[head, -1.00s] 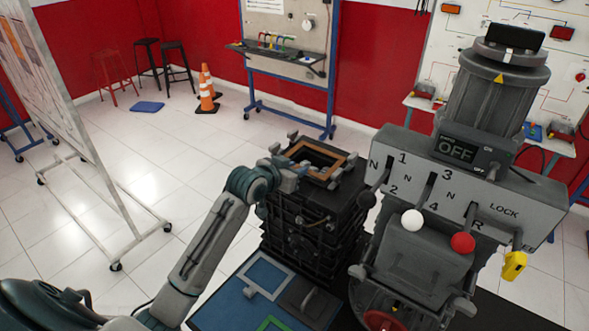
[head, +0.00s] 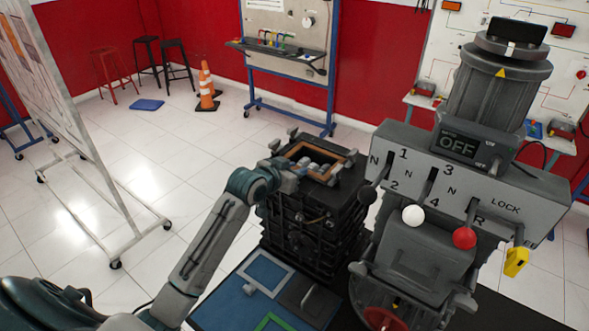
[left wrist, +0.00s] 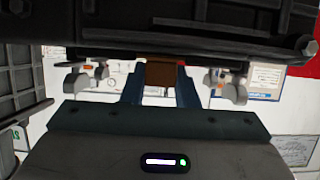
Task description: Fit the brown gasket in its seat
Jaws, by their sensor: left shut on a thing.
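The brown gasket (head: 324,150) is a square ring at the top of the black block, over its dark opening. My left gripper (head: 291,180) is shut on the near left side of the gasket. In the left wrist view, a brown piece of the gasket (left wrist: 160,74) shows between the two fingers. The black block (head: 312,225) has grey clamps around its top. The seat is mostly covered, and I cannot tell whether the gasket touches it. My right gripper is not in view.
A grey gearbox unit (head: 465,180) with levers and an OFF display stands close on the right. A blue board (head: 240,300) with framed outlines lies in front of the block. Floor at the left is open, beyond it a whiteboard stand (head: 85,150).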

